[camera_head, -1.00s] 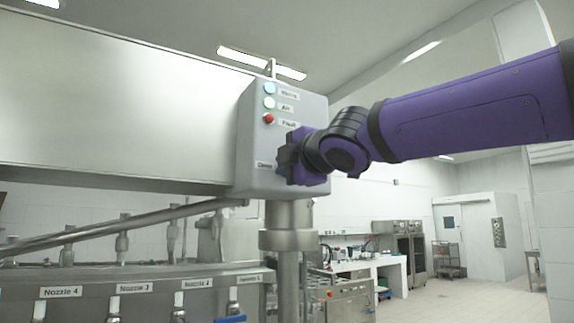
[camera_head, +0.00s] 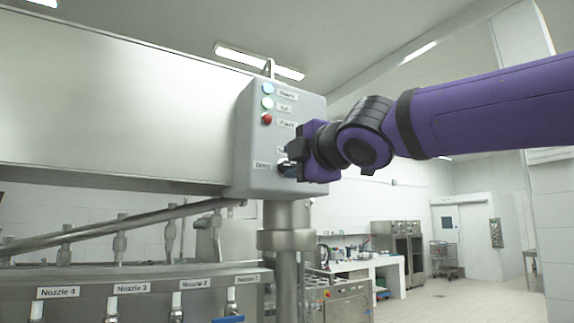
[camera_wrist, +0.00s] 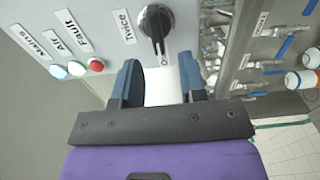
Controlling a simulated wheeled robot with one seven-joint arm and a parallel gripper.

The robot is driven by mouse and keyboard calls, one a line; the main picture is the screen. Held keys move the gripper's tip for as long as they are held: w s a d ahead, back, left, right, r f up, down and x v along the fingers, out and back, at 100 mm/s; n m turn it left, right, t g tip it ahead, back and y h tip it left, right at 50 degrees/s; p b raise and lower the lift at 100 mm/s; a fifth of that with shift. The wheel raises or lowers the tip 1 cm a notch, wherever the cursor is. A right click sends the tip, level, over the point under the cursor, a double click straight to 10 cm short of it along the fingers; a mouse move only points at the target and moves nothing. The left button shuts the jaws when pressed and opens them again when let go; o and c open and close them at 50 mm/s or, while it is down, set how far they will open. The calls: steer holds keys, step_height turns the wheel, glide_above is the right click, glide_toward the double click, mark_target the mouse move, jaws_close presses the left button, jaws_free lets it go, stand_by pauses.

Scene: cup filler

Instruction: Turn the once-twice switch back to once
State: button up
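The once-twice switch is a black rotary knob (camera_wrist: 155,28) on the grey control box (camera_head: 245,140). In the wrist view its bar runs roughly up and down, and a white mark at its lower end points towards the partly hidden Once label (camera_wrist: 166,61), away from the Twice label (camera_wrist: 123,27). My gripper (camera_wrist: 160,77) is open, with its two blue fingers apart and nothing between them. The fingertips are just short of the knob and not around it. In the head view my gripper (camera_head: 289,160) covers most of the switch.
Blue, green and red lamps (camera_head: 267,103) sit above the switch on the box. A steel post (camera_head: 287,240) stands below the box. Nozzles with blue handles (camera_head: 228,318) line the filler at lower left. Open floor lies to the right.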

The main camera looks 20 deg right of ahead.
steer(key=s+d, duration=0.1)
steer(key=s, duration=0.5)
steer(key=shift+s, duration=0.4)
steer(key=s+d+f+m+g+h, duration=0.1)
steer(key=d+f+m+g+h, duration=0.15)
steer(key=f+m, duration=0.4)
steer(key=d+f+m+g+h, duration=0.1)
steer(key=d+f+m+g, duration=0.2)
steer(key=f, duration=0.7)
steer(key=s+f+m+g, duration=0.3)
steer(key=s+f+m, duration=0.1)
steer(key=f, duration=0.5)
steer(key=s+d+f+m+g, duration=0.1)
steer(key=s+f+m+g, duration=0.3)
steer(key=f, duration=0.4)
steer(key=shift+s+f+m+y, duration=0.4)
steer(key=shift+s+m, duration=0.2)
steer(key=shift+m, duration=0.55)
